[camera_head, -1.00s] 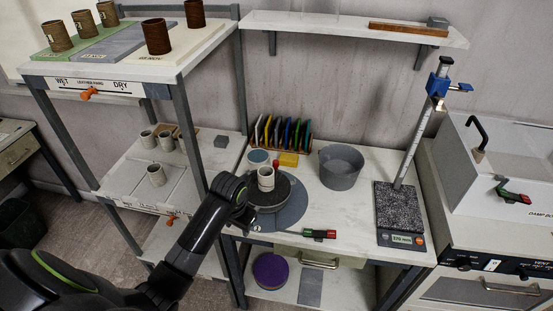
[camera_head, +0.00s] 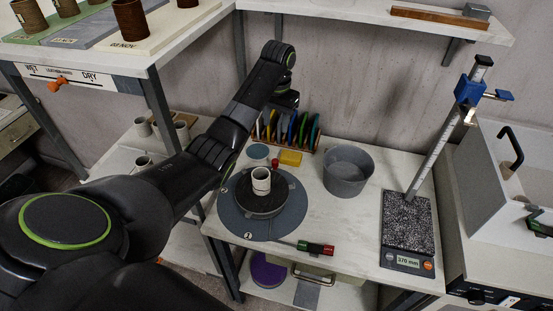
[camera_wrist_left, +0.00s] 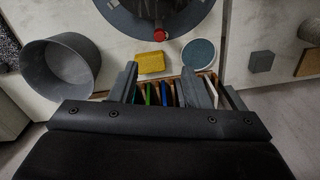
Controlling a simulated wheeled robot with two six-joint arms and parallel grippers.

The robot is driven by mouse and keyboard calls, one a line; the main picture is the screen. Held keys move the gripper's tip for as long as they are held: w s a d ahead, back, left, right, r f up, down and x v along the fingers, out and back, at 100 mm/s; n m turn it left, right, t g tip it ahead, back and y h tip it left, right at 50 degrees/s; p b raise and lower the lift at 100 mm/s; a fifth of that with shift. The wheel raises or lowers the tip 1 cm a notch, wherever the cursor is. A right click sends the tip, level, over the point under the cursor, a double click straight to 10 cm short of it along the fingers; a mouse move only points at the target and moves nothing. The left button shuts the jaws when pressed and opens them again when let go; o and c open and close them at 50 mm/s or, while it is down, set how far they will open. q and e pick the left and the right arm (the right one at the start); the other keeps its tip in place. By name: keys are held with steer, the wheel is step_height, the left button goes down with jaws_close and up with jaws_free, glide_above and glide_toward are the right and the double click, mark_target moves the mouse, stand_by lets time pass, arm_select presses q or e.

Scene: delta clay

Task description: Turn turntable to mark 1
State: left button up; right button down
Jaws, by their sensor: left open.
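The turntable (camera_head: 265,207) is a dark round wheel on a wider blue-grey disc (camera_head: 232,218) with small white marks, one near its front edge; I cannot read its number surely. A pale cup (camera_head: 261,180) stands upright on the wheel. A red knob (camera_head: 275,163) is at the wheel's back edge; it also shows in the left wrist view (camera_wrist_left: 160,35). My left gripper (camera_wrist_left: 170,72) is open and empty, above the rack side of the bench, apart from the knob. In the head view it is behind the turntable, its fingers hard to make out. My right gripper is out of view.
Behind the turntable are a rack of coloured tools (camera_head: 290,130), a yellow sponge (camera_head: 290,158) and a blue-green round lid (camera_head: 257,152). A grey bucket (camera_head: 347,172) stands to the right. A red-green handle (camera_head: 316,248) lies at the front edge. A height gauge (camera_head: 408,215) stands farther right.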

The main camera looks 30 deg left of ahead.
arm_select(q)
step_height(320, 180, down, 3)
steer(key=b, duration=0.4)
glide_toward(275, 160)
steer(key=shift+d+f, duration=0.15)
steer(key=shift+f, duration=0.15)
step_height(275, 160, down, 7)
steer(key=shift+f+p, duration=0.15)
steer(key=shift+p, duration=0.35)
steer(key=shift+s+f, duration=0.1)
steer(key=shift+f, duration=0.6)
steer(key=shift+c, duration=0.2)
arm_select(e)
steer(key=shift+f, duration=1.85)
arm_select(q)
jaws_close()
